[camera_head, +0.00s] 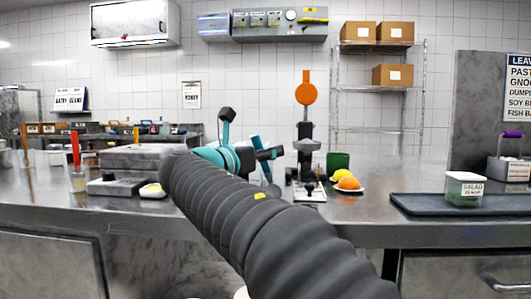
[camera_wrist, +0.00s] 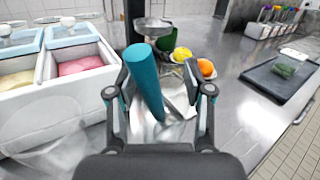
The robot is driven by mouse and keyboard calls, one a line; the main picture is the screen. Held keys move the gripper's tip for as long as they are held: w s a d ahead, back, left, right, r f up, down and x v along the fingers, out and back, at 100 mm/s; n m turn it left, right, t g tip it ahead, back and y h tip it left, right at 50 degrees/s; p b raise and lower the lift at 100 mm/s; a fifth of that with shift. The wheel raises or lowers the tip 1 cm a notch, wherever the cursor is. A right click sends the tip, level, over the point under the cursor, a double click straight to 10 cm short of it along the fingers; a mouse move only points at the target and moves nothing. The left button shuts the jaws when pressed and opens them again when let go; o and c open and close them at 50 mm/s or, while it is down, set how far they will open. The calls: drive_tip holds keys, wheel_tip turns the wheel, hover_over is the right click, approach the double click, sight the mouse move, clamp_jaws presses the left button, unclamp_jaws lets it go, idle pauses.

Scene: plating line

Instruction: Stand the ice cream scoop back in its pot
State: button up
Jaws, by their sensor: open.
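A thick teal handle (camera_wrist: 146,80), apparently the ice cream scoop's, leans up and left between the fingers of my gripper (camera_wrist: 156,84) in the wrist view. The fingers are open, one on each side, with a visible gap on the right. Shiny metal shows below the handle, but its shape is unclear. In the head view the teal handle (camera_head: 261,158) shows in part beside my gripper (camera_head: 271,154), with my arm in front. I cannot make out the pot with certainty in either view.
Tubs of pink and cream ice cream (camera_wrist: 78,66) stand at left in the wrist view. A dark stand with a metal pan (camera_wrist: 152,26), a lemon (camera_wrist: 181,54) and an orange (camera_wrist: 206,67) stand beyond. A dark tray (camera_wrist: 283,76) lies right, with clear counter before it.

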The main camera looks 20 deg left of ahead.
drive_tip(key=v, duration=1.2)
drive_tip(key=shift+d, duration=0.15)
